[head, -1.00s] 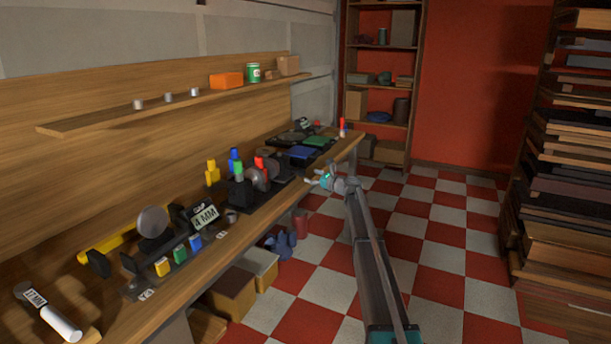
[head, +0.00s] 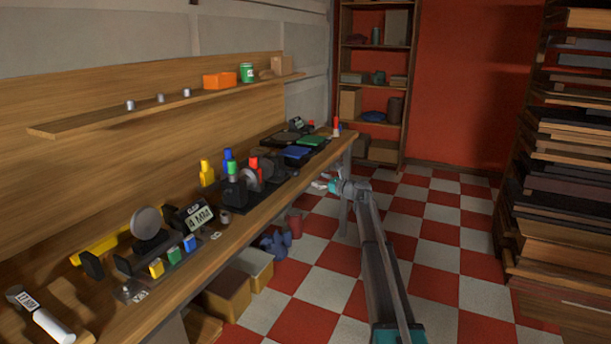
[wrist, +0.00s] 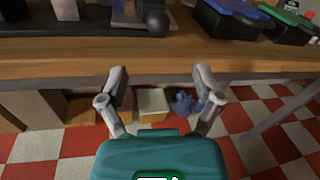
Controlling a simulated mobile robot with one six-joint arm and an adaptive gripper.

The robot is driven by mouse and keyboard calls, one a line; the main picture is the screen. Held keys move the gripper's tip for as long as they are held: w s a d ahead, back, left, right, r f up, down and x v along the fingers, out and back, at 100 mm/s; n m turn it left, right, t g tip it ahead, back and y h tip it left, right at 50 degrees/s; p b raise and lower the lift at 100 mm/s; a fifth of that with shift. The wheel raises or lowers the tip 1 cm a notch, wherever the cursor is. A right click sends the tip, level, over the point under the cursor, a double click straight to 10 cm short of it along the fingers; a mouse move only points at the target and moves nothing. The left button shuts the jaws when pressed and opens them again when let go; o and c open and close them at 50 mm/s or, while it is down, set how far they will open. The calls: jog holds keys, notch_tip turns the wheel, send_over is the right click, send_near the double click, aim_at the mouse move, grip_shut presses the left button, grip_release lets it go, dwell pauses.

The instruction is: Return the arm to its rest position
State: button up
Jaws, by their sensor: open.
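My gripper (head: 322,185) is at the end of my extended arm, off the front edge of the workbench (head: 232,232) near its far end. In the wrist view my gripper (wrist: 162,103) has its two fingers spread apart with nothing between them. The bench front edge (wrist: 160,66) runs across the view beyond the fingertips. In the head view my arm reaches from the bottom of the picture over the checkered floor, clear of the bench top.
The bench holds blue and green boxes (head: 297,152), colored bottles (head: 207,174) and a 4 MM device (head: 199,219). Bins (head: 228,291) and a blue object (head: 276,244) sit below. A stacked rack (head: 570,180) stands right. Checkered floor (head: 440,258) is open.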

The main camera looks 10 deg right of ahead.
jog(key=s+a+f+n+g+h, duration=0.1)
jog(key=s+a+f+n+g, duration=0.3)
jog(key=s, duration=0.6)
jog(key=s+a+f+n+g+h, duration=0.2)
jog(key=s+a+f+n, duration=0.35)
jog(key=s, duration=0.35)
jog(key=s+a+f+n+g+h, duration=0.1)
jog(key=s+a+f+n+g, duration=0.3)
jog(key=s, duration=0.6)
jog(key=s+d+f+n+g+h, duration=0.2)
jog(key=s+f+n+h, duration=0.3)
jog(key=s, duration=0.8)
jog(key=s+d+n+g+h, duration=0.1)
jog(key=s+n+h, duration=0.2)
jog(key=s+n, duration=0.75)
jog(key=s+r+m+p, duration=0.3)
jog(key=r+p, duration=2)
jog(key=shift+s+d+r+m, duration=0.2)
jog(key=shift+m, duration=0.2)
